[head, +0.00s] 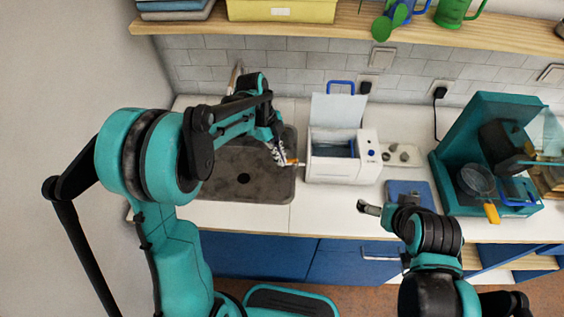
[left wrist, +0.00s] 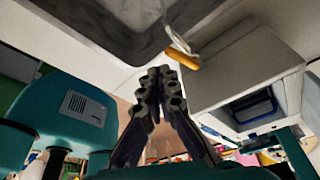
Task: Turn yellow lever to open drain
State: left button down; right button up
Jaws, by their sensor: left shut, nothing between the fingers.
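The yellow lever (head: 293,162) sticks out from the left side of a white box (head: 341,172) with a raised lid, beside the sink. In the left wrist view the lever (left wrist: 182,59) looks orange and sits by a pale spout (left wrist: 177,38) near the sink edge. My left gripper (head: 280,156) is shut and empty, its tips close to the lever. In the left wrist view the fingertips (left wrist: 160,74) are together, just below and left of the lever; contact cannot be told. My right gripper (head: 368,208) hangs over the counter's front edge; its finger opening is unclear.
The dark sink (head: 215,188) with a round drain hole lies left of the box. A small tray (head: 414,161) and a blue board (head: 408,188) lie to its right. A teal coffee machine (head: 454,182) stands further right. A wooden shelf (head: 350,28) runs above.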

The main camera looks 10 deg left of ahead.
pick_arm(q)
jog(key=v, duration=0.9)
jog(key=shift+r, duration=0.2)
